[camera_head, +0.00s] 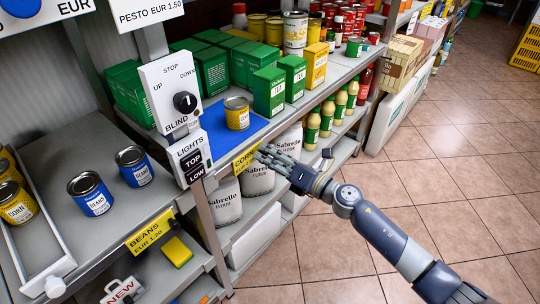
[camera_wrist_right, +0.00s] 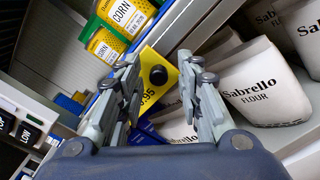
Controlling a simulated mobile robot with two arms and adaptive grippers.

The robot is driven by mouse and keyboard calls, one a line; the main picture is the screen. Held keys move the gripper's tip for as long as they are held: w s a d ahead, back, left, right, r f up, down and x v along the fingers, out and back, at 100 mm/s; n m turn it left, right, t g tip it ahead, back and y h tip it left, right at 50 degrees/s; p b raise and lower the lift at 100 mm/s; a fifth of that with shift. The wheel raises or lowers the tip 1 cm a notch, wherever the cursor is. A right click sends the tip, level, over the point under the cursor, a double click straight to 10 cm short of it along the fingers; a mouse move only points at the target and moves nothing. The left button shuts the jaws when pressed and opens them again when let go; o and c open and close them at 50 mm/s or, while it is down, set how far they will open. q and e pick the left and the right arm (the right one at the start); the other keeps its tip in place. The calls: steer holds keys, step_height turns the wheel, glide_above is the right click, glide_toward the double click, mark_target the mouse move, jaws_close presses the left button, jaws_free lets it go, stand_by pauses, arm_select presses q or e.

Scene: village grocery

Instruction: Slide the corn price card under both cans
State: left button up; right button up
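The yellow corn price card (camera_head: 246,158) sits on the front edge of the shelf in the head view. In the right wrist view the card (camera_wrist_right: 172,72) shows between my fingers, with a round black knob in front of it. My right gripper (camera_head: 272,160) is at the card's right end; in the wrist view its fingers (camera_wrist_right: 160,100) are apart with nothing visibly held. Contact with the card cannot be told. A yellow can (camera_head: 237,115) stands on the blue mat behind the card. Two CORN labels, upper (camera_wrist_right: 122,12) and lower (camera_wrist_right: 105,48), show in the wrist view. My left gripper is out of view.
Green boxes (camera_head: 212,72) stand behind the mat (camera_head: 215,135). Sabrello flour bags (camera_head: 257,178) sit on the shelf below. A BLIND switch panel (camera_head: 170,92) stands left of the mat. Blue beans cans (camera_head: 90,195) are on the left shelf.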

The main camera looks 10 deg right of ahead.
steer(key=shift+s+d, duration=0.1)
steer(key=v, duration=1.1)
steer(key=shift+s+d, duration=0.25)
steer(key=shift+s, duration=0.05)
